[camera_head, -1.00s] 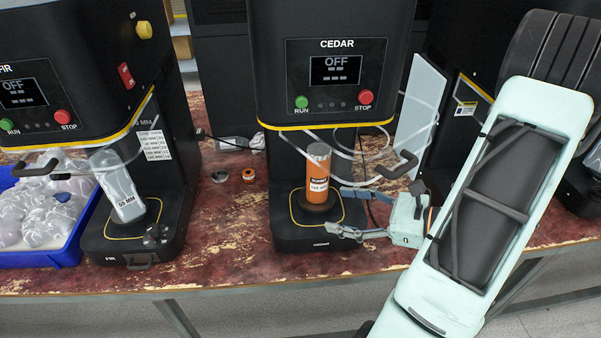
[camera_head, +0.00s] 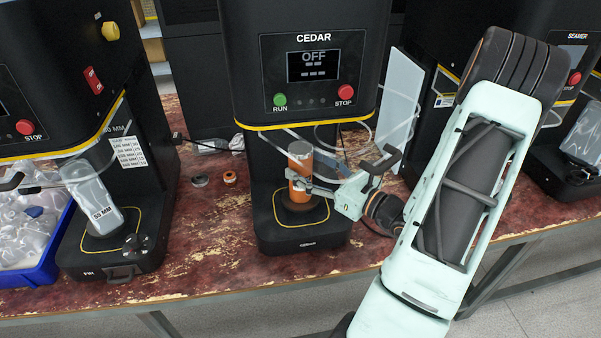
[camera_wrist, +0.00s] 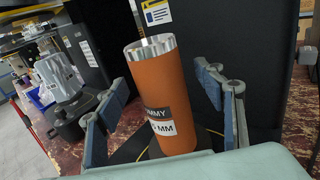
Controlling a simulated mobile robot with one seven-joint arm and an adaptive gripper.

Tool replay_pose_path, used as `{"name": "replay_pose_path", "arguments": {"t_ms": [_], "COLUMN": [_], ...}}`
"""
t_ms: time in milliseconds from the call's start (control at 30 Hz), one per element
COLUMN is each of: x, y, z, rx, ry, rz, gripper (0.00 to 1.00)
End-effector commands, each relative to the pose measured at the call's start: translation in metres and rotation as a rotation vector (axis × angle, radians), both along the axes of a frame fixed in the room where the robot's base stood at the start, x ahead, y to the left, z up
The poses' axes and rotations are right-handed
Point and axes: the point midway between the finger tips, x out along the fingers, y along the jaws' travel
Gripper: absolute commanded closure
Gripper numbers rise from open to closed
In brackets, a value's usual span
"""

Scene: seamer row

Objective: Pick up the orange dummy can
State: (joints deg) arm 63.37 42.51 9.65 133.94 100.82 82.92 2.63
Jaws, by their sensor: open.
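The orange dummy can (camera_head: 301,168) stands on the round black pedestal of the CEDAR machine (camera_head: 312,40). It has a silver top and a white label. In the wrist view the can (camera_wrist: 161,88) leans slightly in the picture and stands between the two fingers of my gripper (camera_wrist: 168,112). In the head view my gripper (camera_head: 312,189) reaches in from the right at the can's lower half, one finger passing in front of it. My gripper is open, with a gap between can and finger visible on the right in the wrist view.
CEDAR's black handle (camera_head: 382,160) juts out above my gripper. Two small rings lie on the red table (camera_head: 200,240).

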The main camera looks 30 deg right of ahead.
Motion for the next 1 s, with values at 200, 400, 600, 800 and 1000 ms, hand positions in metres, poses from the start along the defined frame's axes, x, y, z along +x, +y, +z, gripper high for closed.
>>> {"name": "replay_pose_path", "arguments": {"t_ms": [200, 400, 600, 800, 1000], "x": [0.022, 0.023, 0.023, 0.023, 0.023], "y": [0.011, 0.011, 0.011, 0.011, 0.011], "z": [0.0, -0.001, -0.001, -0.001, 0.0], "rx": [0.001, 0.0, 0.0, 0.0, -0.001], "ry": [0.001, 0.001, 0.001, 0.001, 0.0], "rz": [0.001, 0.0, 0.0, 0.0, 0.0], "gripper": [0.37, 0.37, 0.55, 0.77, 0.89]}}
